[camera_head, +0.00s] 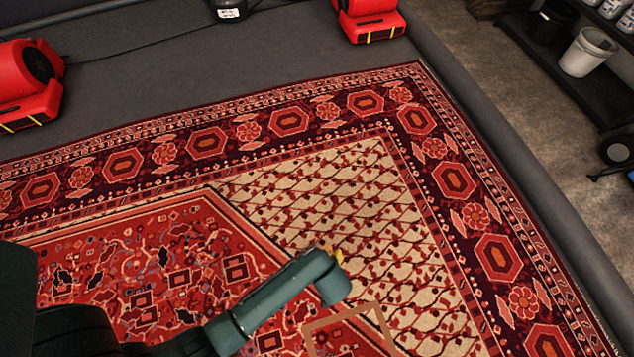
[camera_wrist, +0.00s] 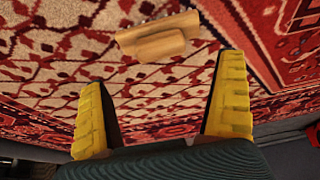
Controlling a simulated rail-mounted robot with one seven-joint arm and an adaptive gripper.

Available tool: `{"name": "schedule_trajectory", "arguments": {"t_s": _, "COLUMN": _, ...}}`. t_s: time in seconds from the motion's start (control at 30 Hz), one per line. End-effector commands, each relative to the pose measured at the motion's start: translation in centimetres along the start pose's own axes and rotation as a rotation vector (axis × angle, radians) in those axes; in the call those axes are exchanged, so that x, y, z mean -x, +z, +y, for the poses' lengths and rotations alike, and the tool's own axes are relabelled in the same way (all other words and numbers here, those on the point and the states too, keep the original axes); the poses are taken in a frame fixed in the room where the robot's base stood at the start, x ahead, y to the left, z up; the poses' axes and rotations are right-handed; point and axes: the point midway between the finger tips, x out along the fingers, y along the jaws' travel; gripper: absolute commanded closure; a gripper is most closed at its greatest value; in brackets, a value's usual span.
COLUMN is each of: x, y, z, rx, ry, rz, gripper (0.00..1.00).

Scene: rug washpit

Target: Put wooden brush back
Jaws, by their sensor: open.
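The wooden brush (camera_wrist: 158,38) lies on the patterned rug in the wrist view, a light brown block with a raised grip. It is beyond my fingertips, between their lines and apart from both. My gripper (camera_wrist: 163,72) is open and empty, with its two yellow fingers spread wide. In the head view only a bit of yellow finger (camera_head: 338,256) shows past my green arm, and I cannot make out the brush there. A tan square outline (camera_head: 350,316) lies on the rug near the bottom, partly cut off by the frame edge.
The red rug (camera_head: 290,122) lies on a dark grey floor (camera_head: 200,60). Red blowers stand at the left (camera_head: 28,85) and the back (camera_head: 370,20), near a dark canister (camera_head: 228,10). A raised edge (camera_head: 480,115) runs along the right. Beyond it, a shelf holds a white bucket (camera_head: 587,52).

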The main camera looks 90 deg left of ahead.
Motion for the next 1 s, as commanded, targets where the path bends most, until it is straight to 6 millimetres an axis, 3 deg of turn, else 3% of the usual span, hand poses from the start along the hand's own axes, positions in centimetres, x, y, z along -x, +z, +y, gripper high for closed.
{"name": "schedule_trajectory", "arguments": {"t_s": 0.03, "x": 1.8, "y": -0.2, "z": 0.0, "rx": -0.003, "ry": 0.002, "rz": 0.0, "gripper": 0.0}}
{"name": "schedule_trajectory", "arguments": {"t_s": 0.2, "x": 3.8, "y": -0.1, "z": 0.0, "rx": -0.001, "ry": 0.001, "rz": 0.001, "gripper": 0.0}}
{"name": "schedule_trajectory", "arguments": {"t_s": 0.53, "x": 4.0, "y": 0.0, "z": 0.1, "rx": -0.001, "ry": 0.001, "rz": 0.0, "gripper": 0.0}}
{"name": "schedule_trajectory", "arguments": {"t_s": 0.6, "x": 4.7, "y": -0.2, "z": 1.2, "rx": -0.015, "ry": 0.032, "rz": 0.004, "gripper": 0.0}}
{"name": "schedule_trajectory", "arguments": {"t_s": 0.67, "x": 6.2, "y": -0.7, "z": 3.6, "rx": -0.054, "ry": 0.1, "rz": 0.012, "gripper": 0.0}}
{"name": "schedule_trajectory", "arguments": {"t_s": 0.77, "x": 11.9, "y": -1.5, "z": 10.5, "rx": -0.18, "ry": 0.305, "rz": 0.049, "gripper": 0.0}}
{"name": "schedule_trajectory", "arguments": {"t_s": 0.8, "x": 15.2, "y": -1.6, "z": 13.6, "rx": -0.245, "ry": 0.409, "rz": 0.073, "gripper": 0.0}}
{"name": "schedule_trajectory", "arguments": {"t_s": 0.87, "x": 20.7, "y": -1.6, "z": 17.6, "rx": -0.344, "ry": 0.568, "rz": 0.119, "gripper": 0.0}}
{"name": "schedule_trajectory", "arguments": {"t_s": 0.9, "x": 24.7, "y": -1.5, "z": 19.9, "rx": -0.407, "ry": 0.672, "rz": 0.156, "gripper": 0.0}}
{"name": "schedule_trajectory", "arguments": {"t_s": 0.97, "x": 30.9, "y": -1.1, "z": 22.5, "rx": -0.498, "ry": 0.826, "rz": 0.22, "gripper": 0.0}}
{"name": "schedule_trajectory", "arguments": {"t_s": 1.0, "x": 35.3, "y": -0.8, "z": 23.8, "rx": -0.552, "ry": 0.93, "rz": 0.27, "gripper": 0.0}}
